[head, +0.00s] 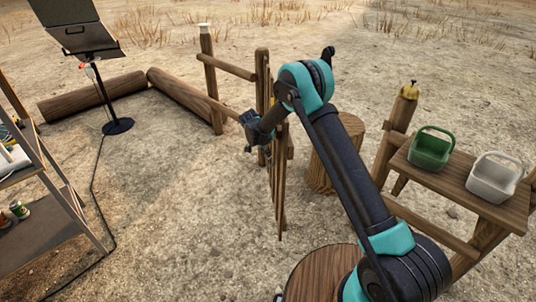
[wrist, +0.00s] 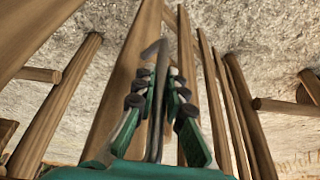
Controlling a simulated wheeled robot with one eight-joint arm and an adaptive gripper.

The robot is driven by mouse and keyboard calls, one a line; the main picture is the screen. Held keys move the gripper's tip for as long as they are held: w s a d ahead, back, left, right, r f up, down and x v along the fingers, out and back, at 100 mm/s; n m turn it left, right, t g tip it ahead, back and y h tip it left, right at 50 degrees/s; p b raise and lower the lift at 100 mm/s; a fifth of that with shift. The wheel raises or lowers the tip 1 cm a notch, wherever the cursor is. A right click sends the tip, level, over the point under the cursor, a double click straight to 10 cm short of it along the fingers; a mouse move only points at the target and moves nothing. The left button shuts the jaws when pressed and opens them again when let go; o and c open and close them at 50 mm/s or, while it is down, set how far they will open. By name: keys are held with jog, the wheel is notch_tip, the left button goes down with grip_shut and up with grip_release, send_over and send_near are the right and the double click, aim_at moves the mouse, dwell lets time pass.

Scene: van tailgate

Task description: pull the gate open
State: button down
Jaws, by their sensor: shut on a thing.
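The wooden gate (head: 279,190) with upright slats is seen nearly edge-on in the middle of the head view. It stands at an angle to the fence line, with a gap between it and the right fence post (head: 398,125). My gripper (head: 250,125) is at the gate's left face, partly hidden by my own wrist. In the wrist view the gripper (wrist: 160,88) is shut around a thin dark metal handle (wrist: 156,130), and the gate's slats (wrist: 213,100) run close behind it. The fingers' exact contact on the handle is hard to make out.
A round stump (head: 335,155) stands right of the gate, and another wooden round top (head: 315,275) is near the front. A bench with a green basket (head: 430,148) and a white basket (head: 493,178) is at right. Logs (head: 95,97) and a shelf (head: 50,235) are left.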

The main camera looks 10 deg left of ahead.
jog(key=c, duration=1.6)
grip_release()
jog(key=v, duration=1.2)
